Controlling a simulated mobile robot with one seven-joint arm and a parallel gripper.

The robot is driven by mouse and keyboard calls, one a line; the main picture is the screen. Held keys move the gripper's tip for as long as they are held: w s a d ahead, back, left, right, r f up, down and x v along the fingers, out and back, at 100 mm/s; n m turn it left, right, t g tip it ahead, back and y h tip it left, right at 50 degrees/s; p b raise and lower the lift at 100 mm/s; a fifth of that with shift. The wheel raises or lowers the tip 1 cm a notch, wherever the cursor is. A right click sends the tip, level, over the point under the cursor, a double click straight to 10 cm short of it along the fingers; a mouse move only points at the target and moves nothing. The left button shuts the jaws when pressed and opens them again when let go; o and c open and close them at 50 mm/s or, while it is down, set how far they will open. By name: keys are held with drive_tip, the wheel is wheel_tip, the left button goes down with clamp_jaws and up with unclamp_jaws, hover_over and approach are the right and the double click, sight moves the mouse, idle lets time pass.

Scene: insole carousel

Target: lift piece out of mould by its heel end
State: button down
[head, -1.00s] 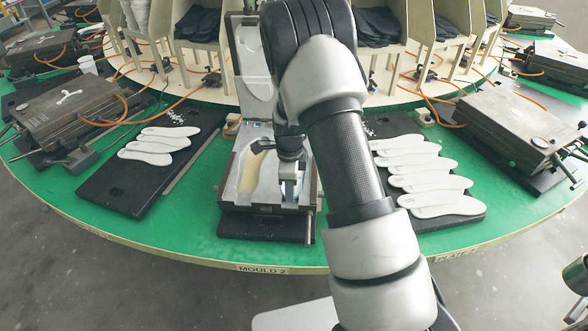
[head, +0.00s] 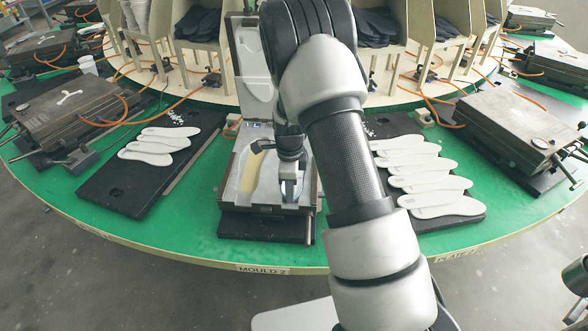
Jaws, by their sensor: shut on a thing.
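The open mould (head: 225,197) stands on the green carousel top, its lid (head: 253,65) raised at the back. A yellowish insole piece (head: 251,172) shows in the left part of the mould. My gripper (head: 289,190) points down into the right part of the mould. It is shut on a piece there, but the fingers and my arm hide most of that piece, and I cannot tell its outline or whether it is clear of the cavity.
White insoles lie on a black board (head: 110,190) at left and on another black board (head: 470,218) at right. Closed moulds (head: 65,112) and (head: 520,125) stand further out. Orange hoses cross the green top behind. My arm covers the area right of the mould.

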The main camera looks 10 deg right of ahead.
drive_tip(key=shift+r+p, duration=1.3)
drive_tip(key=shift+r, duration=1)
